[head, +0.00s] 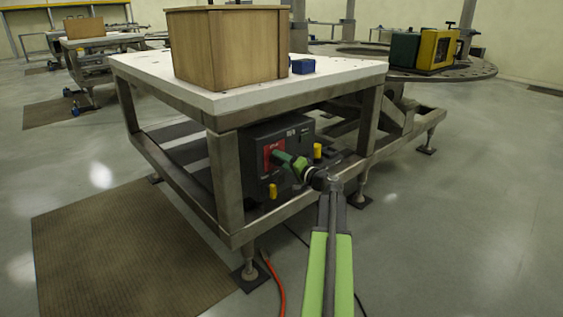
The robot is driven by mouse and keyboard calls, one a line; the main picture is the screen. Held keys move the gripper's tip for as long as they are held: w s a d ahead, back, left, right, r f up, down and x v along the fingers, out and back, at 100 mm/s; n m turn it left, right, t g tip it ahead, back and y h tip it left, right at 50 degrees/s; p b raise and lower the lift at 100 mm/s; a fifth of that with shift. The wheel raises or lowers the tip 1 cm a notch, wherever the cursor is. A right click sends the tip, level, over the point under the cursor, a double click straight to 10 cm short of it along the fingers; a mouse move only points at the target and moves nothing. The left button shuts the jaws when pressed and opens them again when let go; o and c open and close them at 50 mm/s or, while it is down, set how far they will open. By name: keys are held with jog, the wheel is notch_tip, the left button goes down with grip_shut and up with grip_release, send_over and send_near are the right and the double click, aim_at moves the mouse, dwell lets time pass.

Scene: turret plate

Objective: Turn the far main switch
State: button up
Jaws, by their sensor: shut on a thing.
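A dark control box (253,168) sits under the near white-topped table, inside its metal frame. A red plate (267,153) is on its front, with small light lettering. My gripper (278,157) reaches in from the lower right, its tips against the red plate. It is shut on the main switch, which the gripper itself mostly hides. I cannot tell how far the switch is turned.
The table top (220,105) bears a wooden crate (228,50) and a small blue block (303,66). Frame legs stand close around the box. An orange cable (275,285) lies on the floor. A brown mat (125,245) lies at left; the floor at right is clear.

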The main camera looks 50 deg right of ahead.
dwell(0.3)
jog(key=o, duration=1.4)
jog(key=shift+s, duration=0.1)
jog(key=s, duration=1.1)
jog(key=s+a, duration=0.1)
jog(key=s, duration=0.5)
jog(key=shift+s+a+r, duration=0.1)
jog(key=shift+s, duration=0.05)
